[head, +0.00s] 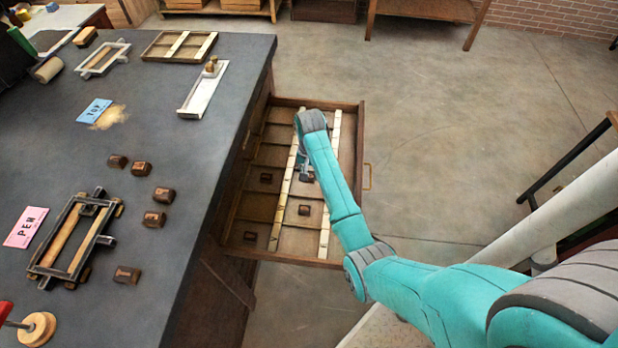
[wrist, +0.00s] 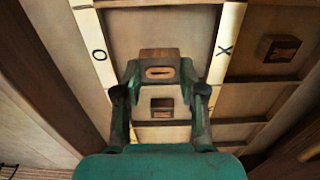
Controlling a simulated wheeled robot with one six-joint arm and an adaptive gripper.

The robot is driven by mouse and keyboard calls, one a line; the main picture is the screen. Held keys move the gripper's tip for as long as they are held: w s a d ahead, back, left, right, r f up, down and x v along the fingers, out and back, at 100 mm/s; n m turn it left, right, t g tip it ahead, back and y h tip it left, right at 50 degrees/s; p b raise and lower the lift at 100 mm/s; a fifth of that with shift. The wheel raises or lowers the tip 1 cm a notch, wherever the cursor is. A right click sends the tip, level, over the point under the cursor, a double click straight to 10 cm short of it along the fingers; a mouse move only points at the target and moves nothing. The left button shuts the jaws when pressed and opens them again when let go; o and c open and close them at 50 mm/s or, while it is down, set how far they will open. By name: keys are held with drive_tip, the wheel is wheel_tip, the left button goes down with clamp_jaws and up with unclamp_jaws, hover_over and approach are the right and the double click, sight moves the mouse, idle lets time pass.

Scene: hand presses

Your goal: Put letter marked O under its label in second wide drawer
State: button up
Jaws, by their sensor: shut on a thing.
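My gripper (wrist: 160,76) is shut on a brown letter block (wrist: 159,56) with an oval mark on its face, seen in the wrist view. The block is over the open wooden drawer (head: 354,120), between two pale label strips. The label O (wrist: 98,55) is on the left strip and the label X (wrist: 224,50) is on the right strip. In the head view my gripper (head: 306,172) is over the middle of the drawer, partly hidden by my arm. I cannot tell whether the held block touches the drawer floor.
Other dark blocks (head: 304,210) lie in drawer compartments; one shows right of the X strip (wrist: 281,48). Several blocks (head: 154,219), a PEN card (head: 26,227), a blue card (head: 94,110) and metal frames (head: 76,237) are on the grey tabletop.

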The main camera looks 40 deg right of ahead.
sight(310, 175)
drive_tip(key=shift+f, duration=1.45)
drive_tip(key=o, duration=0.8)
drive_tip(key=shift+f, duration=0.1)
drive_tip(key=shift+o, duration=0.2)
